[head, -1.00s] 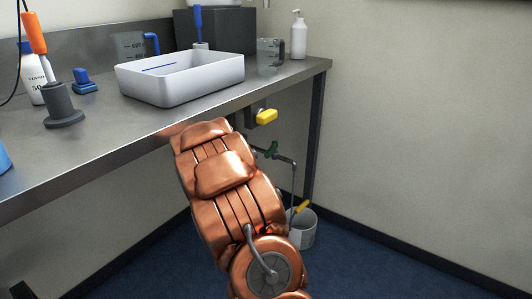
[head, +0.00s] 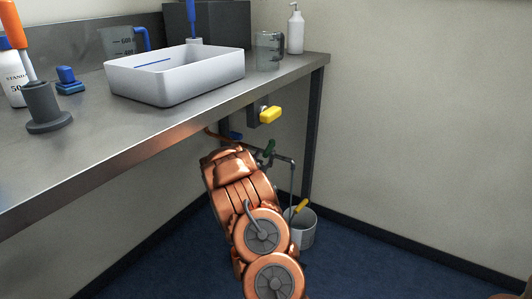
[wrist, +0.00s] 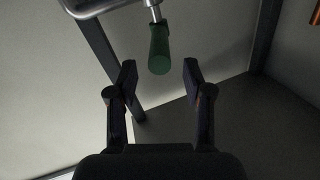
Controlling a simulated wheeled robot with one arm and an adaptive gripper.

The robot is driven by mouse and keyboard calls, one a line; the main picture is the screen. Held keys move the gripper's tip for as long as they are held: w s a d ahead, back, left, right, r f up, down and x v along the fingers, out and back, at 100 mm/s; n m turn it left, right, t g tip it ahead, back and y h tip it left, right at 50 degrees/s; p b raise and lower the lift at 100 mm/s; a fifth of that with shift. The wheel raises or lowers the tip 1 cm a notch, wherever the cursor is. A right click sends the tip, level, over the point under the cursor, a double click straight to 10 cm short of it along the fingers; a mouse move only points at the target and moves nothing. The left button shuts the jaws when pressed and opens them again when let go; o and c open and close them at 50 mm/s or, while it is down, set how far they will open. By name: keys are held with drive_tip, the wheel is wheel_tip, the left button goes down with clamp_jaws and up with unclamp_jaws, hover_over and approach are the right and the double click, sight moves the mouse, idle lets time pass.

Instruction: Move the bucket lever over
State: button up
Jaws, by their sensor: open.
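A green lever (head: 269,148) sits on the pipe (head: 292,178) under the table, and the pipe runs down to a white bucket (head: 304,236) on the floor. In the wrist view the green lever's handle (wrist: 159,50) hangs beyond the fingertips, roughly midway between them. My gripper (wrist: 160,74) is open and empty, apart from the handle. A yellow-handled item (head: 301,206) shows at the bucket.
A yellow lever (head: 270,115) sticks out below the table's edge, and a blue lever (head: 236,136) is left of the green one. A table leg (head: 313,135) stands behind the pipe. The tabletop (head: 130,128) holds a white tray (head: 190,87).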

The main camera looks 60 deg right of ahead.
sight(268, 151)
drive_tip(key=b+x, duration=0.1)
drive_tip(key=x, duration=0.2)
drive_tip(key=shift+f, duration=0.15)
drive_tip(key=shift+b+x, duration=0.3)
drive_tip(key=shift+x, duration=1.25)
clamp_jaws()
